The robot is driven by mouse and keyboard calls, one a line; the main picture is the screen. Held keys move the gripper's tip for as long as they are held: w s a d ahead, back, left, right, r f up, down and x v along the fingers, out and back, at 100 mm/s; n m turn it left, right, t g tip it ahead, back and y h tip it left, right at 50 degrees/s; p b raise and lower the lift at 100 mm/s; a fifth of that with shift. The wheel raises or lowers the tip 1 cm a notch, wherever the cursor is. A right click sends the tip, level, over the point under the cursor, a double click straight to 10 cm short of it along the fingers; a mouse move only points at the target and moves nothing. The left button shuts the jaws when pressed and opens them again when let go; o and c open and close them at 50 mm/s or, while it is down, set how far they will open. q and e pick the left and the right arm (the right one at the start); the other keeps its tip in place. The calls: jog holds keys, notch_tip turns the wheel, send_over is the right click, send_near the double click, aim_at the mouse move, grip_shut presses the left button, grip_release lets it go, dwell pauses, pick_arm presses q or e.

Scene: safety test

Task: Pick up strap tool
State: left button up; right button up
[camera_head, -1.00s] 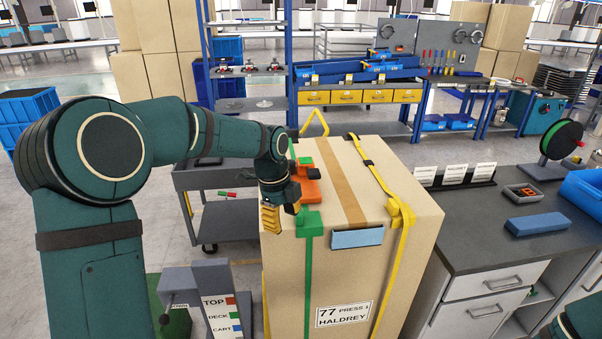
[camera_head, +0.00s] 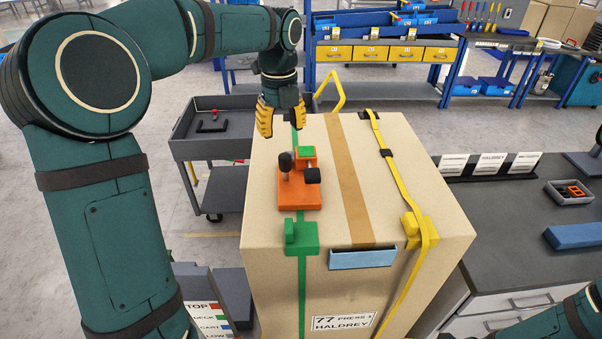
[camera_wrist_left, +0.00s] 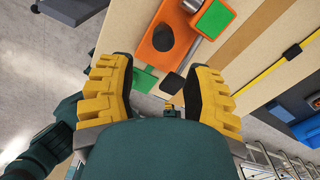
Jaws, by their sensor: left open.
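The strap tool (camera_head: 298,187), an orange plate with a black-knobbed post, a green block and a black knob, sits on the green strap (camera_head: 301,268) on top of a large carton (camera_head: 262,187). It also shows in the wrist view (camera_wrist_left: 152,52), beyond the fingers. My left gripper (camera_head: 282,122), with yellow ribbed fingers, is open and empty, pointing down near the carton's far left edge, behind the tool and apart from it. Its spread fingers show in the wrist view (camera_wrist_left: 160,78). My right gripper is out of view; only part of that arm shows at lower right.
A green buckle (camera_head: 302,236) sits in front of the tool. A yellow strap (camera_head: 400,181) with a yellow buckle (camera_head: 413,230) runs along the carton's right. A blue label holder (camera_head: 362,258) is on its front edge. A grey cart (camera_head: 216,134) stands left; a dark bench (camera_head: 500,215) stands right.

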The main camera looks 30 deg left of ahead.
aim_at(285, 155)
pick_arm(q)
jog(key=f, duration=0.5)
jog(key=f+b, duration=0.1)
jog(key=f, duration=0.4)
jog(key=shift+w+d+f+b, duration=0.1)
jog(key=shift+w+f+b, duration=0.1)
jog(key=shift+f+b, duration=0.15)
jog(key=shift+r, duration=0.1)
grip_shut()
